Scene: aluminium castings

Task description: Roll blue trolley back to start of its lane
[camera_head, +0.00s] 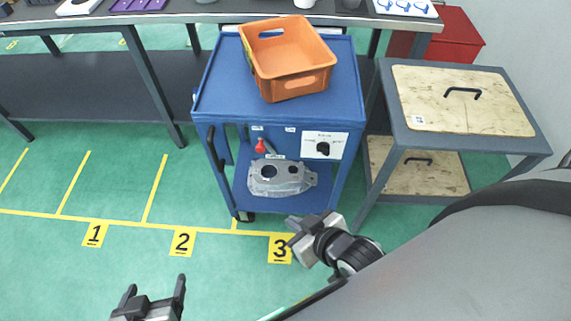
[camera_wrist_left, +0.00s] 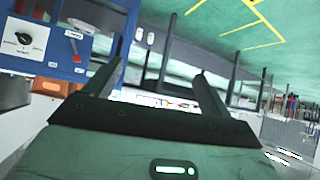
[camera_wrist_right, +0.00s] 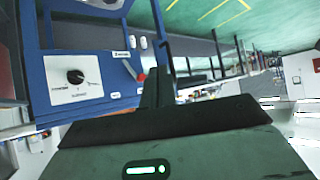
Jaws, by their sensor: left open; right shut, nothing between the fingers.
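The blue trolley (camera_head: 215,95) stands at the centre of the head view, behind floor plate 3 (camera_head: 280,248). An orange crate (camera_head: 297,84) sits on its top, and a grey casting (camera_head: 281,177) lies on its lower shelf. Its front has a white panel with a black knob (camera_head: 323,148), a red lever (camera_head: 262,146) and a dark handle (camera_head: 215,150) at the left. My left gripper (camera_head: 152,296) is open and empty, low and left of the trolley. My right gripper (camera_head: 297,232) is shut and empty, in front of the trolley's lower right. The trolley also shows in the right wrist view (camera_wrist_right: 92,33).
Yellow lines and floor plates 1 (camera_head: 95,233) and 2 (camera_head: 182,241) mark lanes left of the trolley. A grey-framed table with wooden panels (camera_head: 465,100) stands close on the right. A long workbench (camera_head: 95,20) runs behind. Green floor at front left is clear.

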